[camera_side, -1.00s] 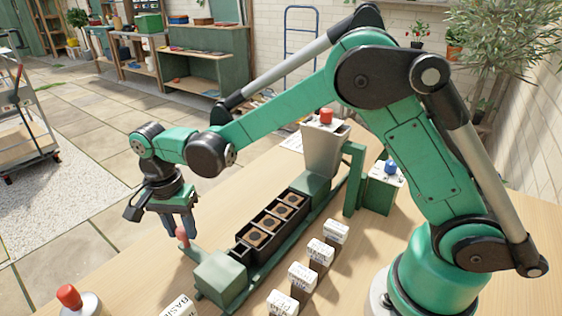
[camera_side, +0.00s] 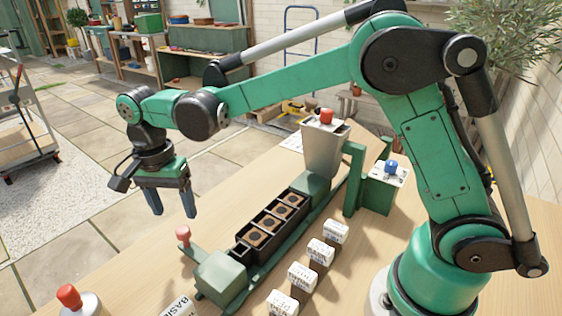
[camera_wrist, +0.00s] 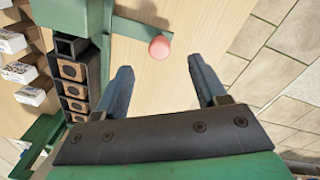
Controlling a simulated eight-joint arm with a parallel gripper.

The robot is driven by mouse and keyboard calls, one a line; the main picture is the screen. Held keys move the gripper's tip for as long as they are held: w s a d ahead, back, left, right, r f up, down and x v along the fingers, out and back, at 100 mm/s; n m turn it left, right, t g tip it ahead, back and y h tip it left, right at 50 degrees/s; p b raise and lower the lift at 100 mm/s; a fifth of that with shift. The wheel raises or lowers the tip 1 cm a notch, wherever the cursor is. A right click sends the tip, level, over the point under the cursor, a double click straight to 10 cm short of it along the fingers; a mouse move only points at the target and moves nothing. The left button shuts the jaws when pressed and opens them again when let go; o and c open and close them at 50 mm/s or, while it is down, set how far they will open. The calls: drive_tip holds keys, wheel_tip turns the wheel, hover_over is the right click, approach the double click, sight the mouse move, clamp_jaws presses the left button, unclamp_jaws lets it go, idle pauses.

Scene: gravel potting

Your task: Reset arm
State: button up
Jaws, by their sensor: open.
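My gripper (camera_side: 172,203) is open and empty, raised above the far left part of the table in the side view. Its two blue-grey fingers point down. In the wrist view my gripper (camera_wrist: 158,82) shows its fingers apart over bare wood. A lever with a red knob (camera_side: 183,233) stands below and in front of the fingers, apart from them. The red knob also shows in the wrist view (camera_wrist: 160,48).
A green conveyor (camera_side: 222,279) carries a dark tray (camera_side: 247,256) with several pots under a grey hopper (camera_side: 323,150). Several white labelled blocks (camera_side: 301,275) line its right side. A box with a blue knob (camera_side: 391,166) stands behind. A red-topped item (camera_side: 70,297) sits front left.

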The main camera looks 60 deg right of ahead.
drive_tip(key=shift+r, duration=0.3)
drive_tip(key=s+d+r+n+t, duration=0.1)
drive_tip(key=s+d+n+t, duration=0.1)
drive_tip(key=s+d+n, duration=0.1)
drive_tip(key=s+d+r+n+t, duration=0.1)
drive_tip(key=s+d+n+t, duration=0.1)
drive_tip(key=s+d+n, duration=0.2)
drive_tip(key=s+d+r+n+t, duration=0.2)
drive_tip(key=s+d+n+t, duration=0.1)
drive_tip(key=s+d+n, duration=0.1)
drive_tip(key=shift+n, duration=0.4)
drive_tip(key=shift+s+d+f+n+t, duration=0.15)
drive_tip(key=shift+s+f+n+t, duration=0.15)
drive_tip(key=shift+n+t, duration=0.1)
